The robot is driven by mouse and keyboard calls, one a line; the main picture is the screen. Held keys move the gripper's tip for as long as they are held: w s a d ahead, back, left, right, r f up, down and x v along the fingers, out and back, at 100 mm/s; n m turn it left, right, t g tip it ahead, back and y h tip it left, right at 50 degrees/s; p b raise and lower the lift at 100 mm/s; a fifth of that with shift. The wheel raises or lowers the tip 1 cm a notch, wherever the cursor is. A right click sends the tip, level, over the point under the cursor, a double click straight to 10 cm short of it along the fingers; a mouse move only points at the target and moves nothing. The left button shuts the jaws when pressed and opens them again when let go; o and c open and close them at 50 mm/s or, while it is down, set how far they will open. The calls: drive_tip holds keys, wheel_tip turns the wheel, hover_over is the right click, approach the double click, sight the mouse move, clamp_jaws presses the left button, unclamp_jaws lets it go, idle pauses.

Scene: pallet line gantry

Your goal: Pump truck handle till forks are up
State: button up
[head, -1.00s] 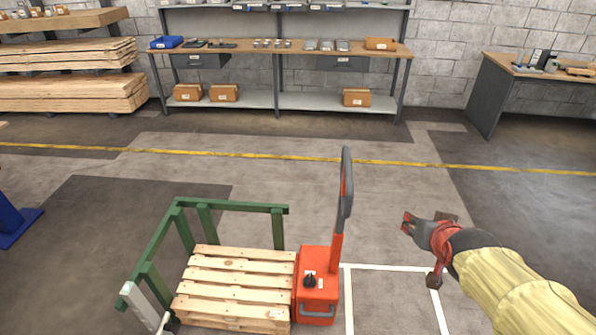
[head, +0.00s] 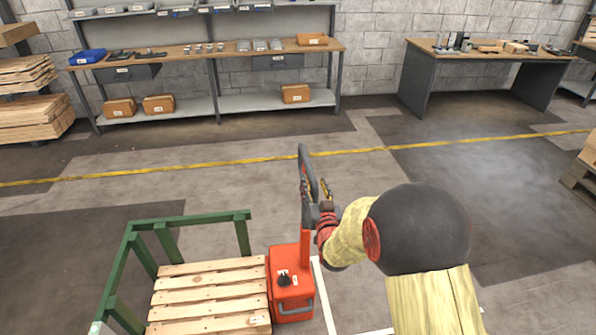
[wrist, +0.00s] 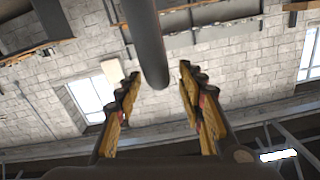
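The pallet truck (head: 291,283) is orange-red and stands at the lower middle of the head view. Its handle (head: 304,165) is a dark grey loop on an orange tiller, standing nearly upright. The forks are hidden under a wooden pallet (head: 208,295). My gripper (head: 325,192) is at the right side of the handle. In the wrist view my gripper (wrist: 160,95) has its fingers spread apart, with a dark grey handle bar (wrist: 150,45) reaching down between them. Neither finger visibly touches the bar.
A green rail (head: 190,221) borders the pallet at the back and left. A workbench with shelves (head: 210,58) stands against the back wall, and another bench (head: 480,52) is at the back right. Floor between the truck and the yellow line (head: 200,164) is clear.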

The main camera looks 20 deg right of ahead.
sight(310, 171)
drive_tip(key=shift+w+f, duration=0.15)
drive_tip(key=shift+f, duration=0.05)
drive_tip(key=b+x, duration=0.1)
drive_tip(key=x, duration=0.6)
drive_tip(key=shift+w+r+b, duration=0.1)
drive_tip(key=shift+w+b, duration=0.15)
drive_tip(key=shift+b, duration=0.15)
drive_tip(key=shift+c, duration=0.6)
drive_tip(key=shift+d, duration=0.15)
clamp_jaws()
